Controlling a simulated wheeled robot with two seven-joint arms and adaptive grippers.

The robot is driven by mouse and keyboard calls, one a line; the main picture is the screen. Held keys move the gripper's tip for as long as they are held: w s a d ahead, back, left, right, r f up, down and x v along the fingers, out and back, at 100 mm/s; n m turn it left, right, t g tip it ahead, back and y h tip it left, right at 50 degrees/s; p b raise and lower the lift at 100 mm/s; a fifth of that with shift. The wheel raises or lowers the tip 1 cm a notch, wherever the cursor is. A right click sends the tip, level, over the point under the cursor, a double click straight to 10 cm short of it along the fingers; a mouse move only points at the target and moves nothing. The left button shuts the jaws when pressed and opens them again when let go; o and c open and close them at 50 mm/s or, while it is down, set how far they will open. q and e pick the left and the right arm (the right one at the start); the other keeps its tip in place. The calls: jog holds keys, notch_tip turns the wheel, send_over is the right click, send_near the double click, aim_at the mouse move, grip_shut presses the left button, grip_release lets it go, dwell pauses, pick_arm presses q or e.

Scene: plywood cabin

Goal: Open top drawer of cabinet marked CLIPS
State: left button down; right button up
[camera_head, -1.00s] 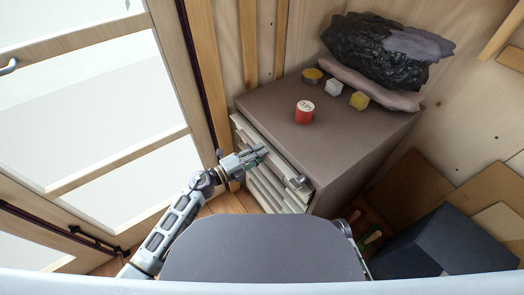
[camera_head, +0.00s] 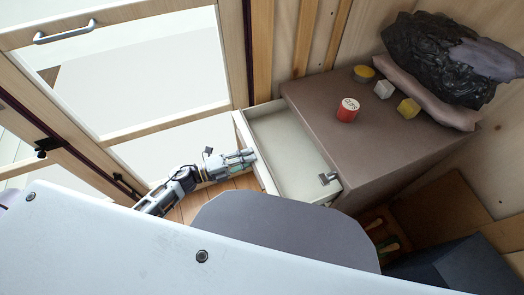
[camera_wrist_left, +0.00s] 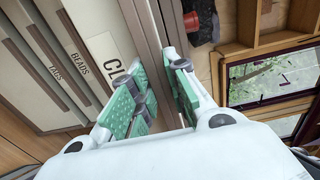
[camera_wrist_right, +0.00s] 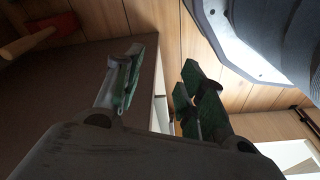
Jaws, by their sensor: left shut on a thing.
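The cabinet (camera_head: 385,135) stands with its top drawer (camera_head: 290,155) pulled out, so its pale, empty-looking inside shows. My left gripper (camera_head: 247,159) is at the drawer front's left part in the head view. In the left wrist view its green-padded fingers (camera_wrist_left: 160,98) stand either side of the front panel's edge, shut on it. My right gripper (camera_wrist_right: 160,95) shows only in its wrist view, fingers apart, nothing seen between them.
On the cabinet stand a red tin (camera_head: 348,110), two yellow pieces, a pale cube (camera_head: 384,89) and a dark bundle (camera_head: 440,55). Lower drawers read BEADS (camera_wrist_left: 75,65) and TAGS. A glazed door (camera_head: 150,70) is at left; a blue-grey box (camera_head: 455,270) is at lower right.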

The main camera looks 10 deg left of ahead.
pick_arm(q)
jog(key=r+p+v, duration=0.1)
jog(key=v, duration=0.6)
jog(key=shift+a, duration=0.25)
pick_arm(e)
jog(key=f, duration=0.1)
jog(key=d+f, duration=0.1)
jog(key=f, duration=0.1)
jog(key=s+f, duration=0.1)
jog(key=shift+d+f, duration=0.25)
jog(key=shift+f, duration=0.05)
pick_arm(q)
jog(key=c, duration=1.6)
grip_release()
jog(key=shift+s+f, duration=0.15)
jog(key=shift+f, duration=0.1)
pick_arm(e)
jog(key=shift+d, duration=0.1)
pick_arm(q)
jog(key=v, duration=1.2)
jog(key=shift+f, duration=0.15)
